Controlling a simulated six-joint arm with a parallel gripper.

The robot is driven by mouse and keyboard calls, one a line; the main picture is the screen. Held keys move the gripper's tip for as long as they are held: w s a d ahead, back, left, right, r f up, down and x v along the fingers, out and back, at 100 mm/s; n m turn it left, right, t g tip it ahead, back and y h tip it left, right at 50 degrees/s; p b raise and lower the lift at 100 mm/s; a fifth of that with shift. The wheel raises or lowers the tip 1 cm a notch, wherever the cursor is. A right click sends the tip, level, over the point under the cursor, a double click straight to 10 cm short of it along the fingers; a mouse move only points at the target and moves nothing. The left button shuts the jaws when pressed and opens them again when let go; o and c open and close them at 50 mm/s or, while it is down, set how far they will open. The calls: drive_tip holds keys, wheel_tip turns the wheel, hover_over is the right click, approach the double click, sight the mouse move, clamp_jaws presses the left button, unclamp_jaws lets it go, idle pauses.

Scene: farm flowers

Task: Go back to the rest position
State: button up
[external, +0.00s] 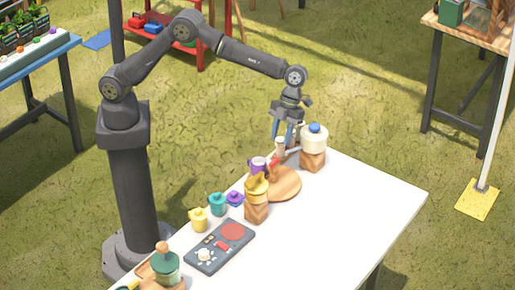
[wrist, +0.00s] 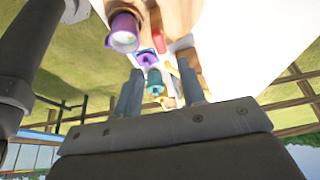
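My gripper (external: 283,131) points down above the far left edge of the white table (external: 375,205). In the wrist view my gripper (wrist: 158,82) has its two fingers apart, with nothing held between them. A jug with a blue lid (external: 314,137) stands on a wooden block (external: 313,160) just right of the gripper. A small pale cylinder (external: 280,147) is just below the fingers. A purple mug (external: 258,163) stands nearby; it also shows in the wrist view (wrist: 124,32). My arm is stretched out from its column toward the table.
A round wooden board (external: 285,187), a yellow jar (external: 256,184), a teal pot (external: 217,204), a purple pot (external: 235,198) and a yellow pot (external: 199,219) line the table's left side. A dark panel (external: 220,245) and green jar (external: 165,266) are nearer. The table's right side is clear.

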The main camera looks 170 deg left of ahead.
approach(274, 160)
drive_tip(key=x, duration=0.9)
drive_tip(key=shift+s+r+n+t+y, duration=0.1)
drive_tip(key=shift+n+t+y, duration=0.05)
drive_tip(key=shift+n, duration=0.4)
drive_tip(key=shift+s+r+n+t+y, duration=0.1)
drive_tip(key=shift+r+n+t+y, duration=0.05)
drive_tip(key=shift+n, duration=0.4)
drive_tip(key=n+y, duration=0.1)
drive_tip(key=n, duration=0.2)
drive_tip(key=shift+n, duration=0.3)
drive_tip(key=shift+w+d+n+t+y, duration=0.15)
drive_tip(key=shift+n+y, duration=0.35)
drive_tip(key=shift+n, duration=0.5)
drive_tip(key=shift+s+n+t+y, duration=0.1)
drive_tip(key=shift+n+t+y, duration=0.3)
drive_tip(key=shift+n, duration=0.6)
